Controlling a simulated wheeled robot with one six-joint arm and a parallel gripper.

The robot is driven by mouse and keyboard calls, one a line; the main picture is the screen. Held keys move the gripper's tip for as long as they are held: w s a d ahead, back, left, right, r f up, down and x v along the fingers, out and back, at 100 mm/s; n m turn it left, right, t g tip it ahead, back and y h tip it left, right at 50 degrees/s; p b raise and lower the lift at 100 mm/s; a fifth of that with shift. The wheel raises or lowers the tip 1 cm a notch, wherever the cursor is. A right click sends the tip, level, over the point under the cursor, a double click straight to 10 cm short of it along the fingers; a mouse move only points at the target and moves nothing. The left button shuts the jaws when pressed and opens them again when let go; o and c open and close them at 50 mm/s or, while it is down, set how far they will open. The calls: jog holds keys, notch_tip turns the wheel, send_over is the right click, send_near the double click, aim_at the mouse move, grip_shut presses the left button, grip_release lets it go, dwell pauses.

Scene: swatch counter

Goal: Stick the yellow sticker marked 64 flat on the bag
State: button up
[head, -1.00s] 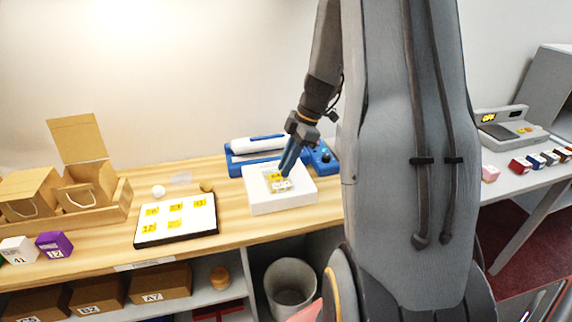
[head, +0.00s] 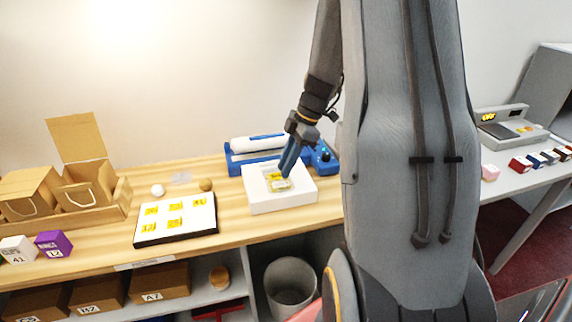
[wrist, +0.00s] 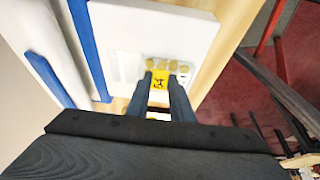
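The bag (head: 279,187) lies on a white block on the counter, small and partly hidden by my fingers. In the wrist view the clear bag (wrist: 130,66) shows a row of several round yellowish pieces. My gripper (head: 284,174) points down at the bag. In the wrist view my gripper (wrist: 161,77) has a yellow sticker (wrist: 159,82) with dark print between its fingertips; the number is too small to read surely. The fingers appear closed on its sides. The sticker is over the bag; whether it touches the bag cannot be told.
A white block (head: 258,204) bears the bag. A blue device (head: 236,164) stands behind it. A board with several yellow stickers (head: 150,236) lies to the left, its lower right place bare. Open cardboard boxes (head: 85,197) stand further left. A bin (head: 290,275) is below.

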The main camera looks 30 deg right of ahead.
jog(key=w+a+p+v, duration=0.1)
jog(key=v, duration=1.1)
jog(key=shift+s+a+r, duration=0.25)
jog(key=shift+s+r, duration=0.05)
jog(key=shift+r, duration=0.25)
jog(key=shift+c, duration=0.2)
